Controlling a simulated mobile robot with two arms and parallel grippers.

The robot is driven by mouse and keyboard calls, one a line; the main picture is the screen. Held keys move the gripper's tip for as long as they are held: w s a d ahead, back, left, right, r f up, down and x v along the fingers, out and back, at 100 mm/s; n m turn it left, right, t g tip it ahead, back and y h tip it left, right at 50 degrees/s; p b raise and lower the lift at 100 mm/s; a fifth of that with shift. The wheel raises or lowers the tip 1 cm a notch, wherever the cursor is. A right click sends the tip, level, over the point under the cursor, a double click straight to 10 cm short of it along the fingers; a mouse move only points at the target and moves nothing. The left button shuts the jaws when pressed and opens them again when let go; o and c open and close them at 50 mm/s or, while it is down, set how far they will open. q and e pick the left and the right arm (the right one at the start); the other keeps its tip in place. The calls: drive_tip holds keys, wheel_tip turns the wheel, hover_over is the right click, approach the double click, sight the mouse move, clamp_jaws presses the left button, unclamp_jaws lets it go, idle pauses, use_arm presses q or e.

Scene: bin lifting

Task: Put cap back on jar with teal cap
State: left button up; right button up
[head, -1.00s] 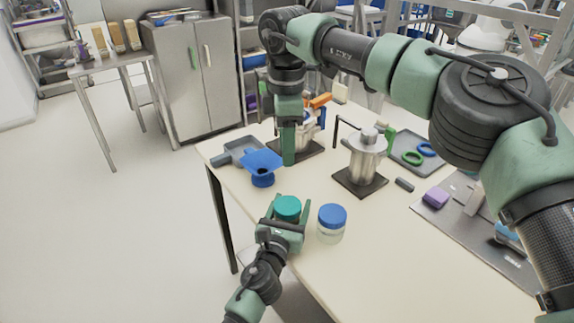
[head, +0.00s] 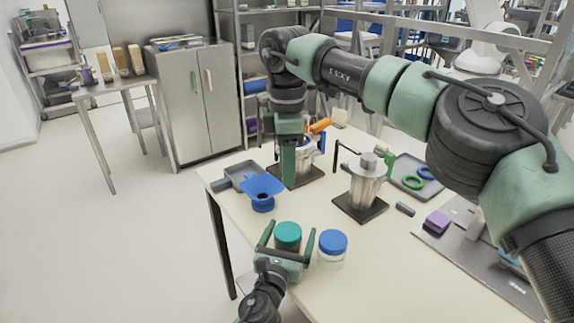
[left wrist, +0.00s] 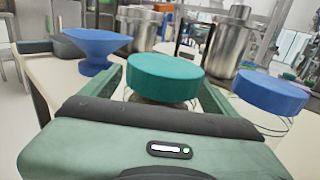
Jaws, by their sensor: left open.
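The jar with the teal cap (head: 288,233) stands upright on the table, left of a clear jar with a blue cap (head: 333,243). The teal cap sits on top of its jar; I cannot tell whether it is tight. My left gripper (head: 291,226) is open, with one finger on each side of the teal-capped jar. In the left wrist view the teal cap (left wrist: 165,77) is between the fingers (left wrist: 166,90), and the palm hides the jar's lower part. My right gripper (head: 288,172) points down near the blue funnel; its jaw opening is not clear.
A blue funnel (head: 262,187) and a grey dustpan-like tray (head: 238,177) are at the table's left. A metal canister (head: 364,180) stands on a dark base behind the jars. A grey tray (head: 410,167) holds green and blue rings.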

sight(288, 243)
use_arm(q)
drive_tip(key=v, duration=0.7)
drive_tip(key=shift+s+r, duration=0.1)
